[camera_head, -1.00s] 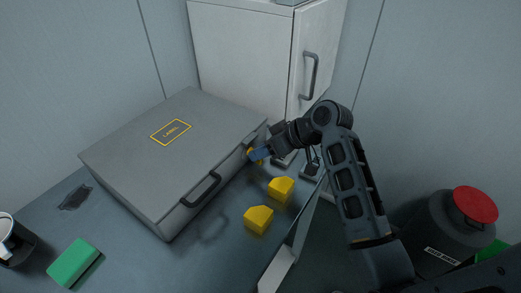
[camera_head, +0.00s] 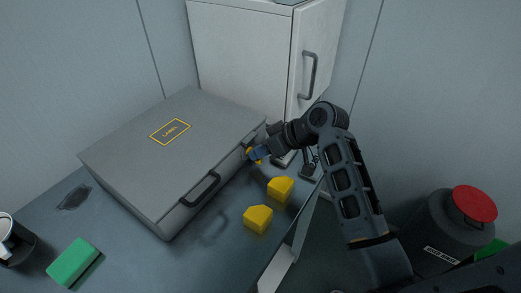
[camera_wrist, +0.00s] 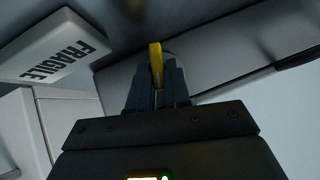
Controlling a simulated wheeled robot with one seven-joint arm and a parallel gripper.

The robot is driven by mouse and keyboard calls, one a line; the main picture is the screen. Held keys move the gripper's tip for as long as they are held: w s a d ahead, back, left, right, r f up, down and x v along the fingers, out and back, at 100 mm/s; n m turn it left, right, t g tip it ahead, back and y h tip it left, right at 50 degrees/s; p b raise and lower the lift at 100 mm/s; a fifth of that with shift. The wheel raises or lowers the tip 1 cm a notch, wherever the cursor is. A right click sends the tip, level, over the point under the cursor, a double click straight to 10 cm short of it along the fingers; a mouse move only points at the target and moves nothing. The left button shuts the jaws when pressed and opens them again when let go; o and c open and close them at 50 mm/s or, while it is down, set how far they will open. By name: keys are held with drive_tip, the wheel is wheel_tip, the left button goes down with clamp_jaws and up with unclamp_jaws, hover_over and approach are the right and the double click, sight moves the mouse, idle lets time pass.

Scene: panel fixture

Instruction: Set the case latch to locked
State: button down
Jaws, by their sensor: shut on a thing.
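The grey case (camera_head: 150,165) lies flat and closed on the table, with a yellow-framed label on its lid and a dark handle (camera_head: 200,187) on its front side. The yellow case latch (camera_head: 249,152) is on the case's front side near the right corner, mostly hidden by my gripper in the head view. My gripper (camera_head: 255,154) is at the latch. In the wrist view the latch (camera_wrist: 156,60) stands up between the fingers of my gripper (camera_wrist: 158,85), which are shut on it. The latch's locked or unlocked position cannot be told.
Two yellow blocks (camera_head: 280,189) (camera_head: 258,218) lie on the table in front of the case. A white cabinet (camera_head: 245,55) stands behind.

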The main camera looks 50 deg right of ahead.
drive_tip(key=shift+a+n+h, duration=0.25)
drive_tip(key=shift+n+h, duration=0.05)
drive_tip(key=shift+h, duration=0.3)
drive_tip(key=shift+n+h, duration=0.3)
drive_tip(key=shift+h, duration=0.3)
drive_tip(key=c, duration=1.2)
unclamp_jaws()
drive_tip(key=shift+o, duration=0.2)
drive_tip(key=shift+s+r, duration=0.1)
drive_tip(key=shift+r, duration=0.05)
drive_tip(key=v, duration=0.7)
drive_tip(key=shift+s+r, duration=0.2)
drive_tip(key=shift+s, duration=0.05)
